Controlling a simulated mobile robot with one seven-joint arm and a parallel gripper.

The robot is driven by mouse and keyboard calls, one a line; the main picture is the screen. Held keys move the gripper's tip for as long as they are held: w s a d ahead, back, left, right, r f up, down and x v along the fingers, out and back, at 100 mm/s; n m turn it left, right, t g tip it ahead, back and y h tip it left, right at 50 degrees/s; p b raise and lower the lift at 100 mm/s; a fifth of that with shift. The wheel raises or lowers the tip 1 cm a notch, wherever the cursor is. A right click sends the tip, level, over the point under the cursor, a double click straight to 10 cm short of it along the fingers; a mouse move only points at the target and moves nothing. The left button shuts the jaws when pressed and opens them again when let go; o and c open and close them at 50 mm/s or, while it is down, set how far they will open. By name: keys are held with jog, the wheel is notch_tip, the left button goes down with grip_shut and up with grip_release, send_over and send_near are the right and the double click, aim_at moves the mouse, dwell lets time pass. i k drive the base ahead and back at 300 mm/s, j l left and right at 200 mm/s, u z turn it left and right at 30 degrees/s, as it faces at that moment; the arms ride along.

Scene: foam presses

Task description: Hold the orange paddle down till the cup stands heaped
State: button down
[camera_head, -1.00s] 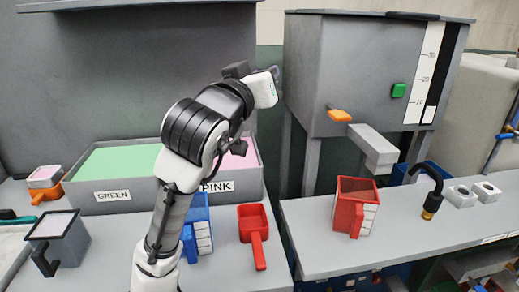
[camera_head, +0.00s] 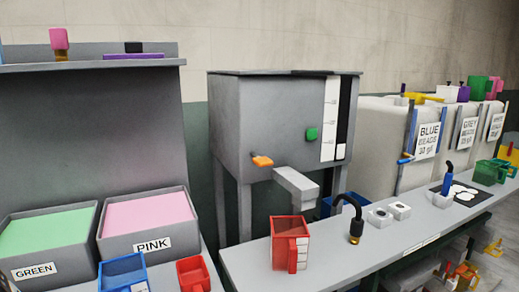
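The orange paddle (camera_head: 262,161) sticks out from the front of the grey hopper (camera_head: 238,125), left of its grey spout (camera_head: 297,186). A green button (camera_head: 312,134) and a white scale strip (camera_head: 330,118) are on the same machine. A red cup (camera_head: 287,250) with a pale scale on its side stands upright on the grey bench, below and slightly left of the spout's end. Its inside looks dark red, with no heap showing above the rim. My gripper and arm are out of the view.
A black hooked nozzle (camera_head: 355,225) and two small white blocks (camera_head: 380,217) stand right of the cup. Green (camera_head: 48,235) and pink (camera_head: 150,222) bins, a blue cup (camera_head: 122,273) and a red scoop (camera_head: 193,274) are at left. Bead tanks (camera_head: 375,140) line the right.

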aim_at(261, 161)
jog(key=l+u, duration=0.15)
jog(key=u, duration=0.45)
jog(key=l+u, duration=0.25)
jog(key=l, duration=0.2)
jog(key=l+u, duration=0.3)
jog(key=l, duration=0.8)
jog(key=k+l+u, duration=0.1)
jog(key=l, duration=0.5)
jog(key=k+l+u, duration=0.1)
jog(key=l, duration=0.45)
